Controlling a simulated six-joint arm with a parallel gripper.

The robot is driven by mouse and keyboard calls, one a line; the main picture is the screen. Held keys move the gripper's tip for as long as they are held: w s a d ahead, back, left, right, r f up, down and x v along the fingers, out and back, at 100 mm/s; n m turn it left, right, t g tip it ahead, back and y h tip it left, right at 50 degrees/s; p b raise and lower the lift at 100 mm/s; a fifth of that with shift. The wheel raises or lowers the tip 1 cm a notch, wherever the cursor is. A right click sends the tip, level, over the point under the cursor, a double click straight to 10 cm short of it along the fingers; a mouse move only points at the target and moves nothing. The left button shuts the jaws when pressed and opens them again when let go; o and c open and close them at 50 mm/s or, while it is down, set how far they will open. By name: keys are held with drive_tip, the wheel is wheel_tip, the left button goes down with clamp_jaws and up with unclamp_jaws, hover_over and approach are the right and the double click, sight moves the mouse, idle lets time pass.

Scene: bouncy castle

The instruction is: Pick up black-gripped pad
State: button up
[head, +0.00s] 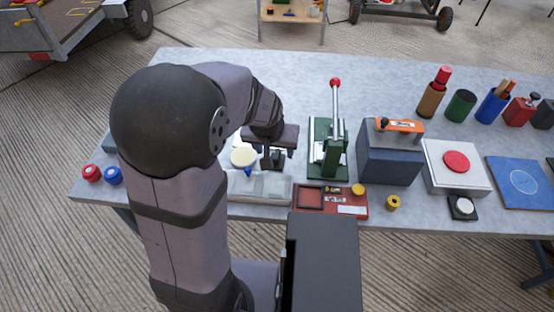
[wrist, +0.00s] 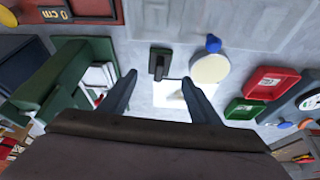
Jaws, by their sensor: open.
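A small dark block with a raised black grip (wrist: 158,64), which looks like the black-gripped pad, lies on the grey table in the wrist view. It is just beyond and between the fingertips of my gripper (wrist: 158,80). The fingers are apart and nothing is between them. In the head view my gripper (head: 272,166) points down over the table, left of the green press, and I cannot make out the pad there. A white sheet (wrist: 178,98) lies below the pad in the wrist view, partly behind the right finger.
The green lever press (head: 327,150) stands close on the right. A cream disc with a blue knob (head: 243,157) is beside my gripper. A clear tray (head: 258,188) and red tray (head: 345,203) lie in front. Red and green dishes (wrist: 270,83) show in the wrist view.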

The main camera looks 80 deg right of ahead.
sight(277, 154)
drive_tip(key=shift+x, duration=3.1)
drive_tip(key=shift+s, duration=0.1)
drive_tip(key=shift+c, duration=0.3)
drive_tip(key=c, duration=1.1)
